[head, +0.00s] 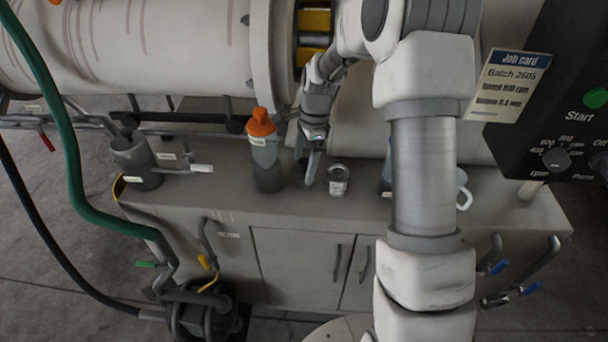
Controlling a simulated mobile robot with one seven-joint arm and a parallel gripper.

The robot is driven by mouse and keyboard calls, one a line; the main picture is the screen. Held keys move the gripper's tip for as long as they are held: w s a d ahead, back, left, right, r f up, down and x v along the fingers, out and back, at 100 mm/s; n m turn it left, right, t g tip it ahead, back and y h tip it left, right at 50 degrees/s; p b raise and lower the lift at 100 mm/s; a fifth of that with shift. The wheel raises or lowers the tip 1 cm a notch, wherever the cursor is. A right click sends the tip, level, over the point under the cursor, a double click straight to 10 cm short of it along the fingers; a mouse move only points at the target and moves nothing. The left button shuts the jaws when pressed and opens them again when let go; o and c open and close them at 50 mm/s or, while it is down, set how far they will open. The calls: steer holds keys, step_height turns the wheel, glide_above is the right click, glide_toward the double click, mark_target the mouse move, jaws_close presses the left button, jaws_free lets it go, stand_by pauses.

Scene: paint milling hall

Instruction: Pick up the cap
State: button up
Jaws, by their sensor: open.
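The only cap-like thing I can make out is the orange top (262,123) on a bottle (265,160). The bottle stands upright on the grey cabinet top (225,208) and has a pale label and a dark lower part. My gripper (308,174) points down just right of the bottle, low over the cabinet top. It is open, and nothing shows between its fingers. I cannot tell whether the fingertips touch the surface. A separate loose cap is not visible; my arm hides part of the cabinet top.
A small labelled tin (338,180) stands close right of my gripper. A white mug (463,189) is partly behind my arm. A grey pot (135,160) stands at the left end. The large milling drum (130,45) overhangs the back. A control panel (560,110) is at right.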

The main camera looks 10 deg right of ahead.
steer(key=shift+f, duration=0.3)
jaws_close()
steer(key=shift+r+p, duration=0.35)
steer(key=shift+r, duration=1.65)
steer(key=s+d+r, duration=0.7)
steer(key=d, duration=0.2)
steer(key=shift+s+p, duration=0.15)
steer(key=shift+p, duration=0.25)
